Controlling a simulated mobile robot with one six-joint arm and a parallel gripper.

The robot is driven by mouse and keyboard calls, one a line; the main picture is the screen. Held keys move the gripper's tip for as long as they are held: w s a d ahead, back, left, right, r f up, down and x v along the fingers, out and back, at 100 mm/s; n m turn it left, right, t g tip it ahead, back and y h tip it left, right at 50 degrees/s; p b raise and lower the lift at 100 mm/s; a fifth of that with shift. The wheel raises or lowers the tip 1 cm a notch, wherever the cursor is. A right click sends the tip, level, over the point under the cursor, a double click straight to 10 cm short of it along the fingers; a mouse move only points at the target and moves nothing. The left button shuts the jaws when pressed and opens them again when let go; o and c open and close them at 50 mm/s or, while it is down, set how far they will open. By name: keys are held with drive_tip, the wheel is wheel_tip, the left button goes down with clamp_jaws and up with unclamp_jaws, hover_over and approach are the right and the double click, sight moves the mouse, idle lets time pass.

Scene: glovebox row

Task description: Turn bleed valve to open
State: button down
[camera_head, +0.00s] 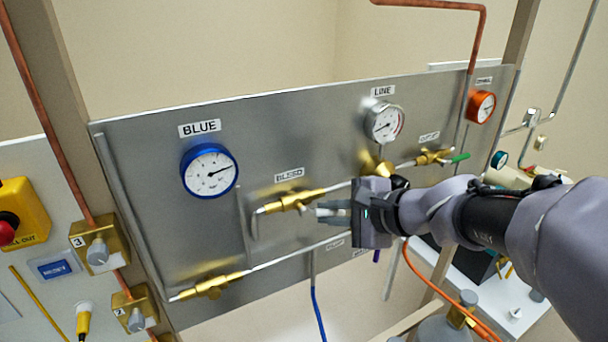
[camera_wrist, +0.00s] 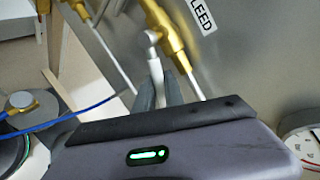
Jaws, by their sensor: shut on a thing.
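The bleed valve (camera_head: 287,201) is a brass body on the grey metal panel, just under the BLEED label (camera_head: 289,174). In the wrist view its brass body (camera_wrist: 166,30) runs diagonally near the top, with a pale round hub and a light handle (camera_wrist: 154,55) coming down toward me. My gripper (camera_head: 320,211) reaches in from the right, its fingertips just right of the valve. In the wrist view my gripper (camera_wrist: 160,88) is shut on the valve handle. The fingers hide the handle's end, so its exact angle is hard to tell.
The BLUE gauge (camera_head: 209,170) sits left of the valve, and the LINE gauge (camera_head: 384,123) is up to the right. Another brass valve (camera_head: 213,286) is below left. A valve with a green handle (camera_head: 459,158) is at right. Thin pipes run close around the bleed valve.

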idle(0.4)
drive_tip(key=c, duration=1.4)
unclamp_jaws()
drive_tip(key=shift+c, duration=0.2)
